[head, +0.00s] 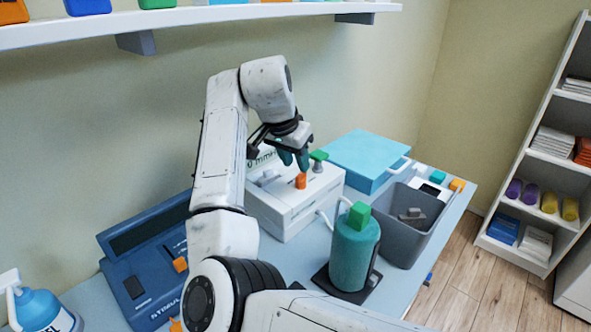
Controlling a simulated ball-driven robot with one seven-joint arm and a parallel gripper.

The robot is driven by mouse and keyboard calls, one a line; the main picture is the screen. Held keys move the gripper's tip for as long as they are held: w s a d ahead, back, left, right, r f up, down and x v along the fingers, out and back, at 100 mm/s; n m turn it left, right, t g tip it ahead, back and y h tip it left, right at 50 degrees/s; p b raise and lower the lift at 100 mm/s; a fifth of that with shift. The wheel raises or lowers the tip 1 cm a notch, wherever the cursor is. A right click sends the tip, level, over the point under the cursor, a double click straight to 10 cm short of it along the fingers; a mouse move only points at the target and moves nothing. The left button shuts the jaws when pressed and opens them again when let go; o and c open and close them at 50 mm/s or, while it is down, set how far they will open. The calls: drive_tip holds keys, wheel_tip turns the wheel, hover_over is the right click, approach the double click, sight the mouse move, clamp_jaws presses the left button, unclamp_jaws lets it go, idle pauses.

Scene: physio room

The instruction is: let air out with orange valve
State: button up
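The orange valve (300,181) is a small upright knob on the top of a white pump unit (283,222). A green knob (318,156) stands behind it on the same unit. Part of a display reading "0 mmHg" shows behind my arm. My gripper (293,158) points down just above and slightly left of the orange valve. Its two teal fingertips look apart, with nothing seen between them. I cannot tell how much height separates them from the valve. My arm hides the left part of the unit.
A teal cylinder with a green top (354,250) stands in front, joined by a tube. A grey bin (410,235) and a light blue case (362,155) are to the right. A blue stimulator (145,260) is at left. A wall shelf (215,14) hangs above.

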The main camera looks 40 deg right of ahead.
sight(300, 174)
drive_tip(key=shift+x, duration=2.55)
clamp_jaws()
